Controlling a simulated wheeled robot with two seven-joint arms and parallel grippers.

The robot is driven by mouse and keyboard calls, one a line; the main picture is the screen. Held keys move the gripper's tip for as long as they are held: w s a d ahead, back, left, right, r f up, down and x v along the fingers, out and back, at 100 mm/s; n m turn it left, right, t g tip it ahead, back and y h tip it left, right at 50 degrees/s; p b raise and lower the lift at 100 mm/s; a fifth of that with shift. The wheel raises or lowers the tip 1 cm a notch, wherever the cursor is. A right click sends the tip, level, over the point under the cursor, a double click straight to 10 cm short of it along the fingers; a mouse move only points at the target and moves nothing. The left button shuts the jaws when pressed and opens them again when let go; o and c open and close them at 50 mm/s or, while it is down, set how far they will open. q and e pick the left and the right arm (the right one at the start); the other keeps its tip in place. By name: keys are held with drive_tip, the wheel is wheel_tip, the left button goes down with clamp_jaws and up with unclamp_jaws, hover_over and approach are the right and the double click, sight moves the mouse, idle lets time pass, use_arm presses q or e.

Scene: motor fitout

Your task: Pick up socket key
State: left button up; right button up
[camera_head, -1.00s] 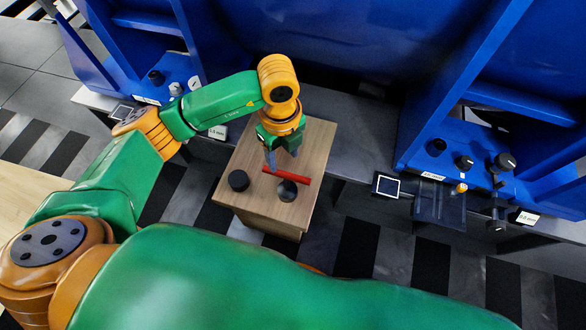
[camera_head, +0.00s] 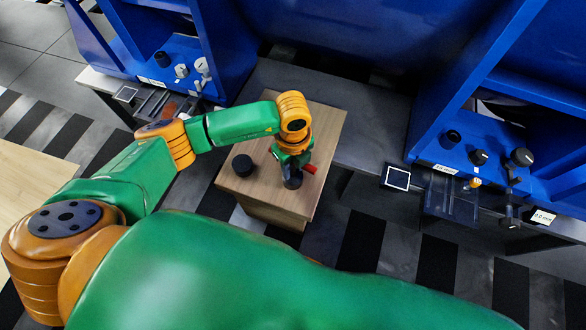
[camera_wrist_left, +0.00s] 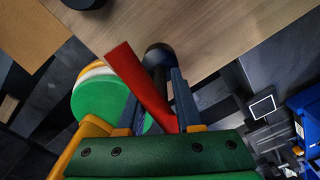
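A red bar (camera_head: 310,168) and a dark round-topped piece (camera_head: 292,182) are at the wooden cabinet top (camera_head: 325,125); I cannot tell which is the socket key or whether they are joined. My left gripper (camera_head: 290,165) is low over them and hides most of the bar. In the left wrist view, the red bar (camera_wrist_left: 135,78) runs slanting between the fingers of the left gripper (camera_wrist_left: 155,95), with the dark round piece (camera_wrist_left: 158,54) just beyond. The fingers stand apart, with gaps beside the bar. My right gripper is not in view.
A second black round piece (camera_head: 242,165) stands on the cabinet top to the left of the gripper. Blue machine frames with black knobs (camera_head: 479,157) stand behind on both sides. A grey ledge (camera_head: 370,135) runs behind the cabinet.

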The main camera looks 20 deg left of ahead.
use_arm(q)
clamp_jaws()
idle(1.1)
